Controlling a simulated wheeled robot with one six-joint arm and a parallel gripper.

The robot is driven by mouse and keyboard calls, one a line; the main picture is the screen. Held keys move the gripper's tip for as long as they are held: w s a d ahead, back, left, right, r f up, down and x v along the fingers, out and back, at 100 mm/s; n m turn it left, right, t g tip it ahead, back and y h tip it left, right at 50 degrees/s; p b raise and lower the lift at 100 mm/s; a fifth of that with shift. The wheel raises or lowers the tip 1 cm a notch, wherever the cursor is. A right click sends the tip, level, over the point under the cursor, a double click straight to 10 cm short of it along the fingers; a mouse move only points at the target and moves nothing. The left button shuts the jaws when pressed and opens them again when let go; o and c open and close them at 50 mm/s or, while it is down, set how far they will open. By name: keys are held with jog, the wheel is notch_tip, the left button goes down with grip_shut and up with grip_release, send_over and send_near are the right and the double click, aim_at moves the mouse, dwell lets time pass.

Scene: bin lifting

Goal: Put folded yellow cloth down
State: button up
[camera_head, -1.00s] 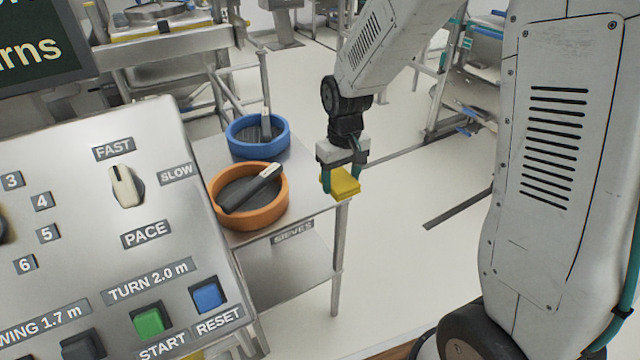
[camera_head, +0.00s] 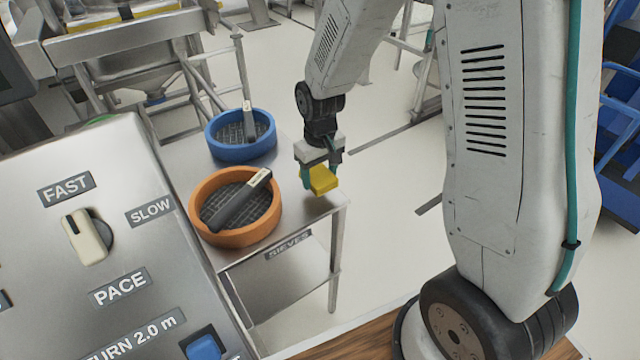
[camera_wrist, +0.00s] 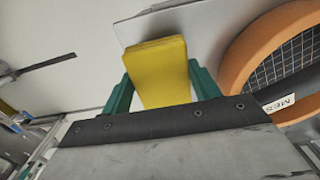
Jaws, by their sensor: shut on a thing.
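The folded yellow cloth (camera_head: 323,180) is a small thick pad between the green fingers of my gripper (camera_head: 318,176). In the wrist view the cloth (camera_wrist: 160,72) sticks out past my gripper (camera_wrist: 160,90), which is shut on it. In the head view the cloth is at the right end of the metal table marked SIEVES (camera_head: 300,215). In the wrist view the table's edge lies under and beyond the cloth. I cannot tell whether the cloth touches the tabletop.
An orange-rimmed sieve (camera_head: 203,190) with a dark-handled tool on it stands just left of my gripper. A blue-rimmed sieve (camera_head: 240,152) stands behind it. A control panel (camera_head: 120,215) fills the lower left. Open floor lies right of the table.

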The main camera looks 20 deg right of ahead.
aim_at(320, 185)
jog(key=shift+f, duration=2)
jog(key=shift+f, duration=0.15)
jog(key=o, duration=0.9)
notch_tip(320, 185, up, 12)
jog(key=shift+s+r, duration=0.1)
jog(key=shift+r, duration=0.15)
jog(key=s+d+r, duration=0.1)
jog(key=s+r, duration=0.4)
jog(key=s, duration=0.3)
jog(key=s+d+r+m, duration=0.1)
jog(key=s+r, duration=0.4)
jog(key=s, duration=0.4)
jog(key=s+d+r+m+t, duration=0.1)
jog(key=s+r, duration=0.5)
jog(key=s, duration=0.2)
jog(key=shift+s, duration=0.25)
